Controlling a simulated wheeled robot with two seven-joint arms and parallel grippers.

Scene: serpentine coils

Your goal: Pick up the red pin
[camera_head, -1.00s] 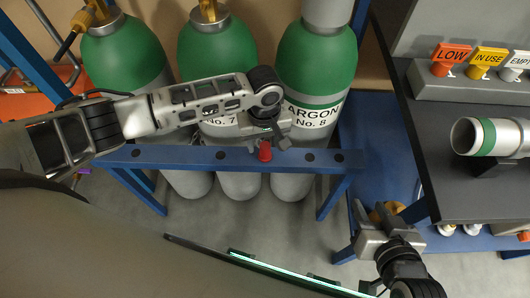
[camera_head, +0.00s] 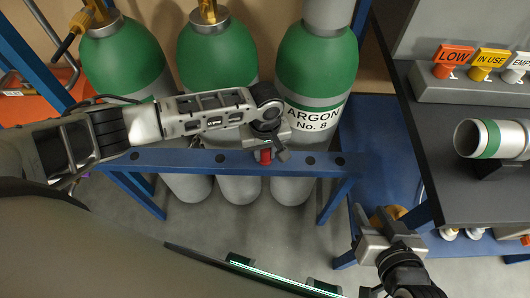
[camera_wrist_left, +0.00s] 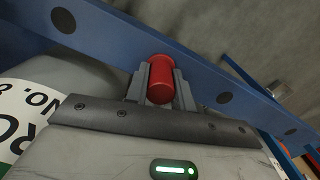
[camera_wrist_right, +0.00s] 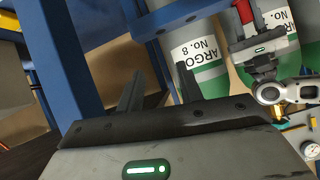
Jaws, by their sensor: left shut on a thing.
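The red pin (camera_head: 265,156) is a short red cylinder at the blue bar (camera_head: 195,158) in front of the gas cylinders. In the left wrist view the pin (camera_wrist_left: 160,82) sits between the grey fingers of my left gripper (camera_wrist_left: 158,76), which is shut on it. The pin's lower end is hidden, so I cannot tell whether it is still seated in the bar. The pin also shows at the top of the right wrist view (camera_wrist_right: 243,12). My right gripper (camera_wrist_right: 160,88) is open and empty, low beside the dark bench in the head view.
Several green-topped gas cylinders (camera_head: 313,65) stand behind the bar, one marked Argon No. 8. Dark holes dot the bar. A dark bench (camera_head: 455,193) at right carries a green-banded tube (camera_head: 488,138) and LOW (camera_head: 453,55), IN USE and EMPTY tags.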

